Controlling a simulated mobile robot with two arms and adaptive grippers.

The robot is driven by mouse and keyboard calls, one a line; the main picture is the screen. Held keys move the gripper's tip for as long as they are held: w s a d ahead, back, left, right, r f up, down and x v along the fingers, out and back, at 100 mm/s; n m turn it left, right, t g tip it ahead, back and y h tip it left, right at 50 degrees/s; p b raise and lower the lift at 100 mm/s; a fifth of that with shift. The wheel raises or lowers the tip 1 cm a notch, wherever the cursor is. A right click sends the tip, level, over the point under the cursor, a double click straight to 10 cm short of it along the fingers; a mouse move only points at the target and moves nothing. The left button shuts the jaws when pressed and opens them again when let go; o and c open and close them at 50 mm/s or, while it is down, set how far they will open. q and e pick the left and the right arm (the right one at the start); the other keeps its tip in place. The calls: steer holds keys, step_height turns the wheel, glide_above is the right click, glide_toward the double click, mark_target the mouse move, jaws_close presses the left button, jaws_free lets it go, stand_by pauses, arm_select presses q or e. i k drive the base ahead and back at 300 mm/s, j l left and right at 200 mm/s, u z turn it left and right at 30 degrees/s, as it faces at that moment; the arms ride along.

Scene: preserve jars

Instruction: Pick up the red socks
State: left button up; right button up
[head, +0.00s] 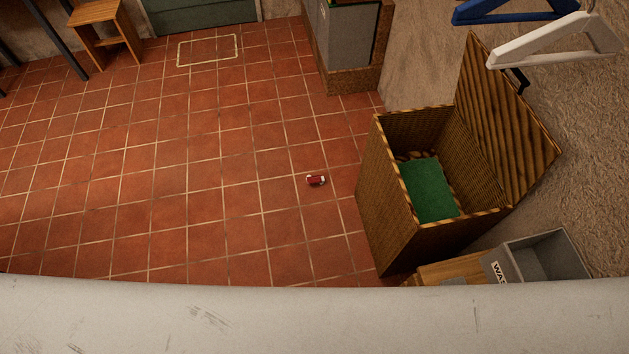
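In the head view a small red item with a whitish part (316,180) lies on the tiled floor, just left of a wicker hamper. It may be the red socks, but it is too small to tell for sure. Nothing touches it. Neither of my grippers shows in this view.
The open wicker hamper (383,200) has its lid raised to the right and something green (430,190) inside. A grey bin (548,258) stands at the lower right. A wooden stool (97,14) stands at the back left. The red tiled floor (150,190) is clear.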

mark_target(312, 180)
steer(key=i+j+z, duration=0.2)
steer(key=z, duration=0.3)
steer(key=i+j+z, duration=0.1)
steer(key=j+z, duration=0.2)
steer(key=z, duration=0.2)
